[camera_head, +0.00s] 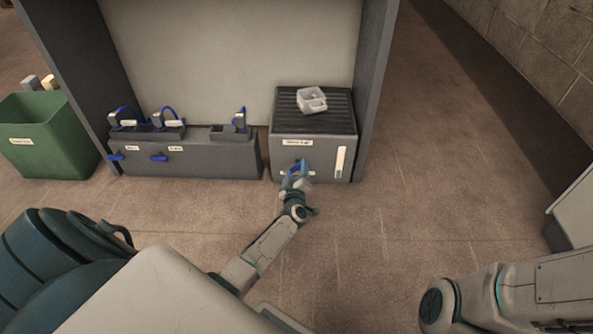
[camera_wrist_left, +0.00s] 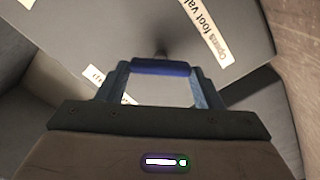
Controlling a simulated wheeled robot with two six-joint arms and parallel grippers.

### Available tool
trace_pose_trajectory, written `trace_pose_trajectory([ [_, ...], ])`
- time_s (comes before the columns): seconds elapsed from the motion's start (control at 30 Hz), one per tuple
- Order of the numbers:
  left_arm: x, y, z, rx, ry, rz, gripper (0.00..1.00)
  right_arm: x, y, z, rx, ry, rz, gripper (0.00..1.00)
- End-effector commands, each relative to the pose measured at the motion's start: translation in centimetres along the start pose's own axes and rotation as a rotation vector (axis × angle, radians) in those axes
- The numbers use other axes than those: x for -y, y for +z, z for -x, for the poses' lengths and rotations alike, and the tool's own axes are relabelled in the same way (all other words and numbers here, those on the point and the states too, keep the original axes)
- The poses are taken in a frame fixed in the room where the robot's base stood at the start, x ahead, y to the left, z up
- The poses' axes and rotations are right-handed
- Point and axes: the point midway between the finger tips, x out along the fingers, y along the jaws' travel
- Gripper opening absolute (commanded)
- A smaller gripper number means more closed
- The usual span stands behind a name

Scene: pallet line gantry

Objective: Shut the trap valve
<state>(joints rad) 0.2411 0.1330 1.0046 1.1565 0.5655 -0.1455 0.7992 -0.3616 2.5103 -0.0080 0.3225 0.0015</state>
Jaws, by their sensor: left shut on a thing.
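The trap box is a grey box (camera_head: 312,157) with a dark ribbed top and a label on its front, standing right of the longer grey unit. A blue valve handle sits low on its front. In the left wrist view the blue handle (camera_wrist_left: 160,67) lies crosswise between my fingers, with its stem behind it. My left gripper (camera_head: 297,170) is at the box front, shut on this handle, and hides most of it in the head view. My right gripper is out of view; only part of my right arm shows at the lower right.
A clear divided tray (camera_head: 312,100) sits on the box top. The longer grey unit (camera_head: 200,160) carries several blue-handled fittings and two blue front handles. A green bin (camera_head: 45,140) stands at the left. The floor right of the box is clear.

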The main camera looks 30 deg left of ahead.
Motion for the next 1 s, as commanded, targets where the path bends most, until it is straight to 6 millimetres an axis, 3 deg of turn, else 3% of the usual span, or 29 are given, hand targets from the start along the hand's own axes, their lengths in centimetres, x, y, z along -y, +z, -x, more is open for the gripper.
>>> trace_pose_trajectory([
  [0.6, 0.44, 0.21, 0.09, 0.000, -0.002, 0.556, 0.37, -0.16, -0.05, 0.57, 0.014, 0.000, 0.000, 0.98],
  [1.0, 0.48, 0.23, 0.09, 0.000, -0.002, 0.753, 0.37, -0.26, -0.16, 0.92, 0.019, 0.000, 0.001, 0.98],
])
